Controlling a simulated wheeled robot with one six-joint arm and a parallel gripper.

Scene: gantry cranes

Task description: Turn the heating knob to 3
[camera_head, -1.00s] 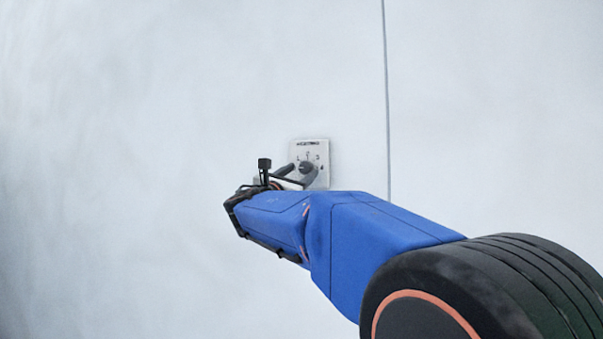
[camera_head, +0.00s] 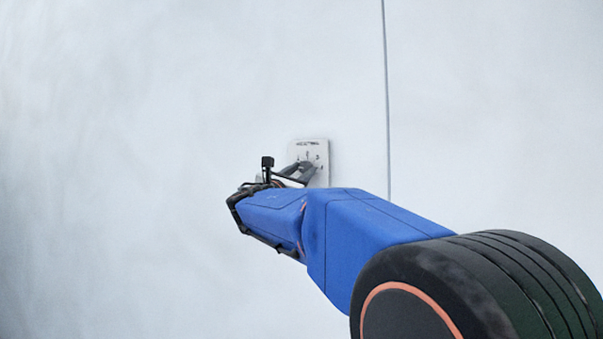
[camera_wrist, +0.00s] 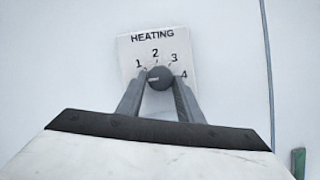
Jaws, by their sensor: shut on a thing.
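The heating panel (camera_head: 320,150) is a pale plate on the wall, labelled HEATING. In the wrist view the panel (camera_wrist: 128,49) shows the numbers 1, 2, 3 and 4 in an arc above a round dark knob (camera_wrist: 160,75). A small light mark shows on the knob's face, but I cannot tell clearly which number the knob points to. My gripper (camera_wrist: 161,82) is shut on the knob, with one grey finger at its left and one at its right. In the head view my gripper (camera_head: 305,169) hides most of the knob.
The pale wall (camera_head: 150,90) around the panel is bare. A thin dark vertical seam (camera_head: 387,100) runs down it to the right of the panel. A green object (camera_wrist: 298,163) shows at the lower right of the wrist view.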

